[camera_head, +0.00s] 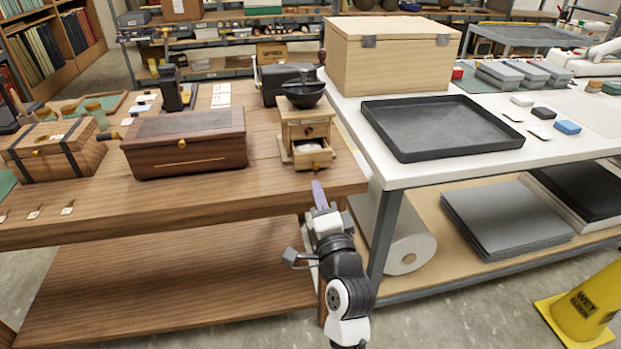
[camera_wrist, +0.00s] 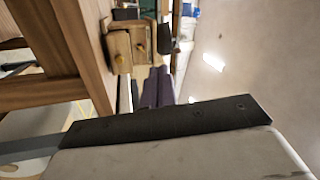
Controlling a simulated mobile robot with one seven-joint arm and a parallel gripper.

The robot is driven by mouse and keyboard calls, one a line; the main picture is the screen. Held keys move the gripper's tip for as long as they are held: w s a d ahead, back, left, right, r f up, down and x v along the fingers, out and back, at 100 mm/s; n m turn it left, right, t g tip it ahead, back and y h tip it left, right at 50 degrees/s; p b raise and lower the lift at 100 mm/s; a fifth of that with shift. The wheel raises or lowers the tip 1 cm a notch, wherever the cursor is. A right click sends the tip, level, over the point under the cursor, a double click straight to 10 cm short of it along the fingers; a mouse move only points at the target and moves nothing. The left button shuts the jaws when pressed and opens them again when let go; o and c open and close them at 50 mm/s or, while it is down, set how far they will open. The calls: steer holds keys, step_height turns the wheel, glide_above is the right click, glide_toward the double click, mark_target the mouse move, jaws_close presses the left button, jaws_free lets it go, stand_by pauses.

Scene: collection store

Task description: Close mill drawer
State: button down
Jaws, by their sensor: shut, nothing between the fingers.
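The wooden mill (camera_head: 304,130), with a black bowl on top, stands near the right front corner of the brown wooden table. Its drawer (camera_head: 313,160) sticks out of the front toward me, its inside showing from above and a small knob on its face. In the wrist view the image is turned sideways, and the drawer front (camera_wrist: 138,41) with its brass-coloured knob shows beyond my fingers. My gripper (camera_head: 318,188) is shut and empty, with purple fingers, in front of and slightly below the drawer. The fingers (camera_wrist: 158,88) point toward the mill, and I see a gap between them and the drawer.
A dark wooden box (camera_head: 185,150) stands left of the mill, and a strapped chest (camera_head: 55,160) farther left. The brown table's front edge (camera_head: 200,208) lies near my arm. On the right, a white table (camera_head: 400,172) holds a black tray (camera_head: 440,125) and a large wooden box (camera_head: 390,55).

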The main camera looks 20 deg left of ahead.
steer(key=d+f+m+g+h, duration=0.1)
steer(key=d+f+m, duration=0.2)
steer(key=f, duration=0.3)
steer(key=p, duration=0.3)
glide_toward(316, 168)
steer(key=shift+h, duration=0.3)
steer(key=x, duration=0.6)
steer(key=shift+s+r, duration=0.1)
steer(key=shift+r, duration=0.15)
steer(key=shift+w+a, duration=0.3)
steer(key=shift+w, duration=0.1)
